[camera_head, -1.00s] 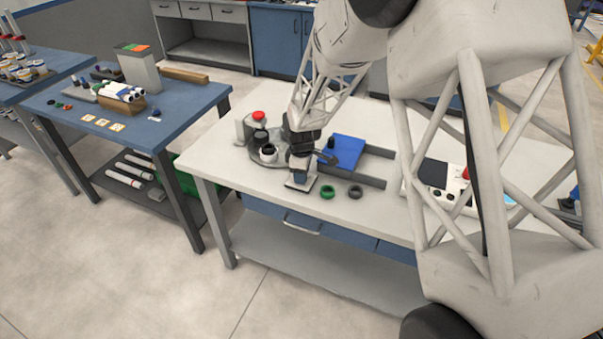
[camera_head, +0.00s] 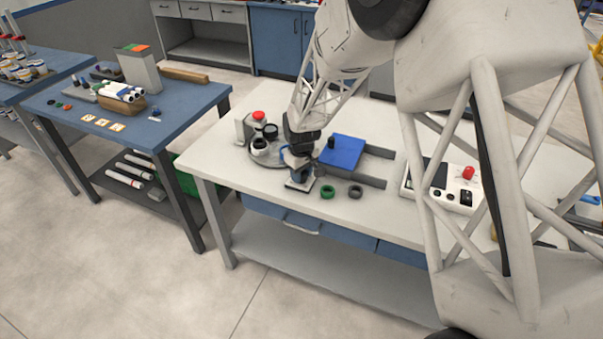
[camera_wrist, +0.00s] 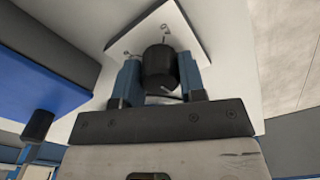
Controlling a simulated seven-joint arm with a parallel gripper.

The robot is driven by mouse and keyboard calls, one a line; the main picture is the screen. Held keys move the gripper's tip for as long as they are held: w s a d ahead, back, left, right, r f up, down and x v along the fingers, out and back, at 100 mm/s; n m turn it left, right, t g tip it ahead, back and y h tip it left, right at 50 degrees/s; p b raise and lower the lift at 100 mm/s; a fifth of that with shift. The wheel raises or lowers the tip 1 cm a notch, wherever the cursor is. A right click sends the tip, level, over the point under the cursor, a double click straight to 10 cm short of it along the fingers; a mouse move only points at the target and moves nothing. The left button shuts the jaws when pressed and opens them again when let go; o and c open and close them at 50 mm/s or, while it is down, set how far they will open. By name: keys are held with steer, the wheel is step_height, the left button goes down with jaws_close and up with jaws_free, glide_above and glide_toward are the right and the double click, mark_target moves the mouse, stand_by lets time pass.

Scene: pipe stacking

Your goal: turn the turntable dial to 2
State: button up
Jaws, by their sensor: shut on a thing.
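The dial is a dark knob (camera_wrist: 158,72) on a white square plate (camera_wrist: 125,42) in the wrist view. My gripper (camera_wrist: 160,80) has its two blue fingers shut on either side of the knob. The plate carries small dark marks, but I cannot read which one the dial points at. In the head view my gripper (camera_head: 300,172) is down at the plate (camera_head: 298,186) near the bench's front edge and hides the knob. The round grey turntable (camera_head: 272,163) lies just behind and left of it. A white pipe piece (camera_head: 259,148) and a dark ring-topped piece (camera_head: 271,131) stand on the turntable.
A red button (camera_head: 258,115) on a grey housing stands behind the turntable. A blue block (camera_head: 344,150) is right of my gripper. A green ring (camera_head: 327,192) and a dark ring (camera_head: 355,191) lie at the front. A control box (camera_head: 455,185) sits farther right.

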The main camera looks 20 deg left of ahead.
steer(key=m, duration=0.5)
steer(key=shift+m, duration=0.3)
steer(key=m, duration=0.4)
steer(key=shift+m, duration=0.4)
steer(key=o, duration=0.9)
steer(key=shift+r, duration=0.1)
steer(key=shift+r, duration=3.85)
